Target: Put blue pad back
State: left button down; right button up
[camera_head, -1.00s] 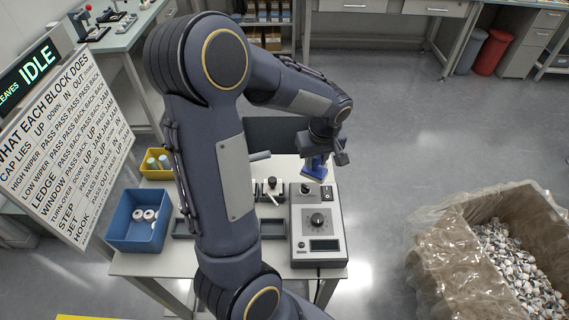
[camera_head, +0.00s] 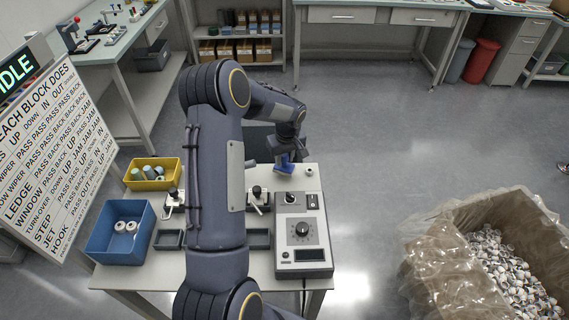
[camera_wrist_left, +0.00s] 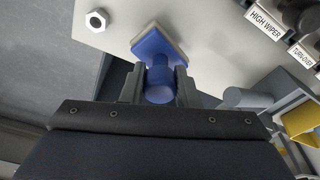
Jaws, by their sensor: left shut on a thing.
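The blue pad (camera_head: 284,166) hangs from my left gripper (camera_head: 287,152) at the far edge of the work table, behind the control box. In the left wrist view the pad (camera_wrist_left: 161,47) has a square blue body with a pale edge and a round blue handle. My left gripper (camera_wrist_left: 160,86) is shut on that handle. The pad is over the pale table top; I cannot tell whether it touches it. My right gripper is not in view.
A grey control box (camera_head: 302,232) with a dial stands near the pad. A white hex nut (camera_wrist_left: 97,20) lies at the table corner. A yellow bin (camera_head: 154,184) and a blue bin (camera_head: 120,247) stand to the left. My arm hides the table's middle.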

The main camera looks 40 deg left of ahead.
pick_arm(q)
notch_tip(320, 180, down, 3)
jog(key=shift+r+b, duration=0.2)
jog(key=shift+b, duration=0.1)
jog(key=shift+r, duration=0.15)
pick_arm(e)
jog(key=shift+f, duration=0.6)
pick_arm(q)
jog(key=shift+f, duration=0.25)
jog(key=c, duration=1.1)
grip_release()
jog(key=shift+r, duration=0.1)
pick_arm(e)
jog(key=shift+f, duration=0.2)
